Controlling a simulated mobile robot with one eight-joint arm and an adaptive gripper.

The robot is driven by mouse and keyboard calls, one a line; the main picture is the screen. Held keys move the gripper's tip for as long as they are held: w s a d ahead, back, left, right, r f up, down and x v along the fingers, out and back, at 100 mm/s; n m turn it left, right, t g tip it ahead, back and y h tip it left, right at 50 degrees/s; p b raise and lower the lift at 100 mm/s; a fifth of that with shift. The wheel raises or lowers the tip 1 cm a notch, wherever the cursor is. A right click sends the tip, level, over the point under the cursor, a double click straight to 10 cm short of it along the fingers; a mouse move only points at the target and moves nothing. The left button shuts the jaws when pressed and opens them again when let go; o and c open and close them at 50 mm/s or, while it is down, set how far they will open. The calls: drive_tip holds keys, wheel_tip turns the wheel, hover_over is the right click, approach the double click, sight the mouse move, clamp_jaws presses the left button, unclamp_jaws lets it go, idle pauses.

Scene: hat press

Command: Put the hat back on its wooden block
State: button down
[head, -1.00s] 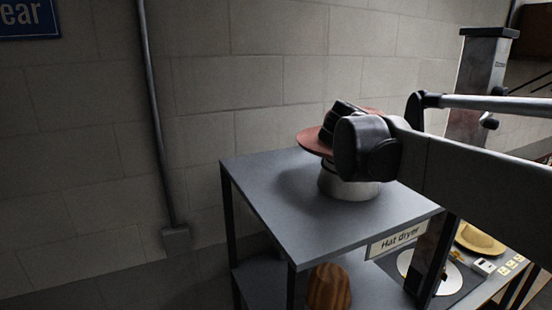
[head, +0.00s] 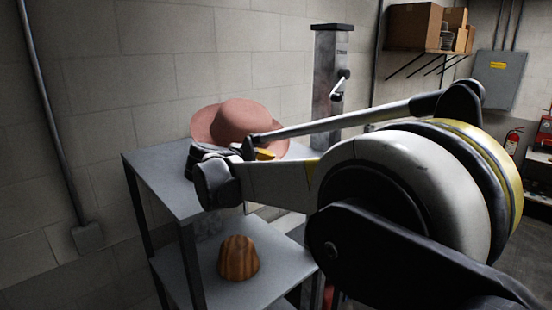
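The reddish-pink felt hat (head: 238,121) is above the grey top shelf of the stand, crown up, its brim seen at a tilt. My gripper (head: 206,153) is at the hat's near left brim, mostly behind my wrist and arm. Its fingertips are hidden, so I cannot tell whether it grips the brim. What lies under the hat is also hidden. The striped brown wooden block (head: 238,258) stands upright with a bare rounded top on the lower shelf (head: 190,264).
The top shelf (head: 160,177) overhangs part of the lower shelf, with dark posts at its corners. A grey column with a handle (head: 331,85) stands behind at the right. Boxes (head: 412,25) sit on a wall shelf. My arm covers much of the right side.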

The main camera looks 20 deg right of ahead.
drive_tip(key=s+d+p, duration=0.2)
drive_tip(key=s+d, duration=0.1)
drive_tip(key=s, duration=0.6)
drive_tip(key=s+d+p, duration=0.2)
drive_tip(key=s+d, duration=0.1)
drive_tip(key=s, duration=0.6)
drive_tip(key=shift+s+d, duration=0.35)
drive_tip(key=shift+d, duration=0.05)
idle(0.6)
